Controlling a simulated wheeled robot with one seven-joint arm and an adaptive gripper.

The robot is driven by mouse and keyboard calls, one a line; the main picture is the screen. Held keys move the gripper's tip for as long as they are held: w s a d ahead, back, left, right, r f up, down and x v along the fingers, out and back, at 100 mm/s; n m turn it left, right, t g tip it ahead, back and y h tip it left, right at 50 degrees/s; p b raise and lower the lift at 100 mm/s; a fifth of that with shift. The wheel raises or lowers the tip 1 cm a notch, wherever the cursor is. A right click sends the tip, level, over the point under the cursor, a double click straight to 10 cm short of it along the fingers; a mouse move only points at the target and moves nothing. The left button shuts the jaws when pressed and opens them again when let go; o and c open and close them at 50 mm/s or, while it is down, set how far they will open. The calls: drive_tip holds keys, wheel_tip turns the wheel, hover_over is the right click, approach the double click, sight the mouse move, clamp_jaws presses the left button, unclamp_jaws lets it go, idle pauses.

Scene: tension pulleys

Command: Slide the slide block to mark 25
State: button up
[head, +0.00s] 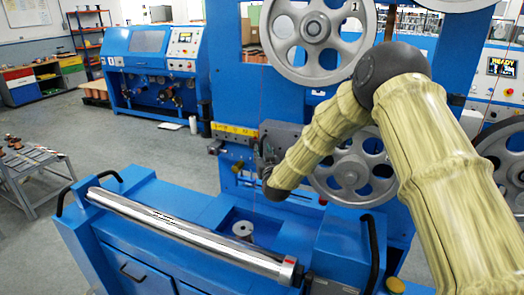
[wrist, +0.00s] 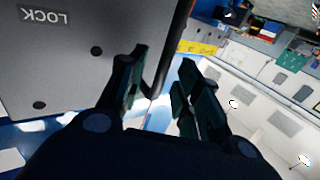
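The slide block (head: 284,134) is a grey block on the blue machine's crossbar, at the right end of the yellow scale (head: 232,130). The scale's marks are too small to read. In the wrist view the block's grey plate (wrist: 75,60) fills the left side, with LOCK upside down on it. A dark bar (wrist: 172,45) runs along its edge and reaches between my fingers. My gripper (wrist: 163,68) is open, one finger on each side of the bar. I cannot tell whether either finger touches it. In the head view my gripper is small and dark beside the block, partly hidden.
Large grey pulley wheels (head: 316,30) stand above and below my arm. A polished roller (head: 190,235) lies across the blue bench in front, with black handles (head: 372,255) at its ends. Open floor (head: 60,120) is at the left.

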drive_tip(key=s+d, duration=0.1)
drive_tip(key=s, duration=0.8)
drive_tip(key=shift+d, duration=0.4)
